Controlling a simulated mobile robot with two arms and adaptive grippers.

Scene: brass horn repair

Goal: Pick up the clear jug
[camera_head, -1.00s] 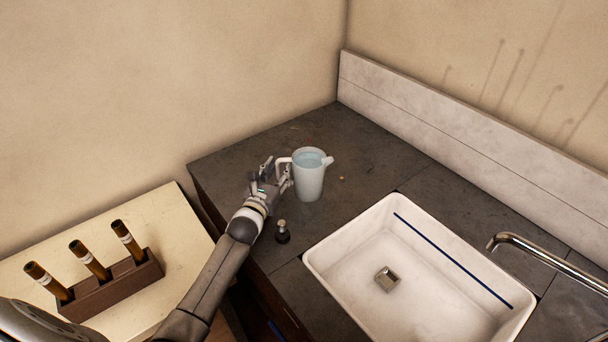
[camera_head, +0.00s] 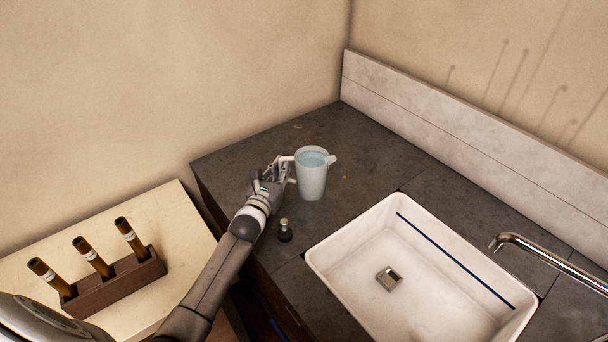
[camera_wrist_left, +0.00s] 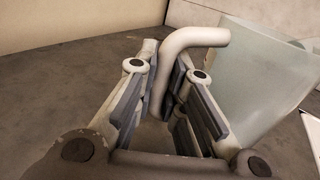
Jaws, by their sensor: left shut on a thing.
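The clear jug (camera_head: 312,178), bluish and see-through with a spout on its right, stands upright on the dark counter near the corner. My left gripper (camera_head: 283,170) is at the jug's left side, shut on its handle. In the left wrist view the pale handle (camera_wrist_left: 197,38) passes down between the fingers of the gripper (camera_wrist_left: 172,92), and the jug's body (camera_wrist_left: 258,85) is just right of them. The handle's lower part is partly hidden by the fingers. My right gripper is not in view.
A small dark bottle (camera_head: 285,230) stands on the counter (camera_head: 350,145) close to my left wrist. A white sink (camera_head: 430,285) with a chrome tap (camera_head: 545,255) is to the right. A brown rack (camera_head: 118,284) with 3 brown tubes sits on a pale table at left.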

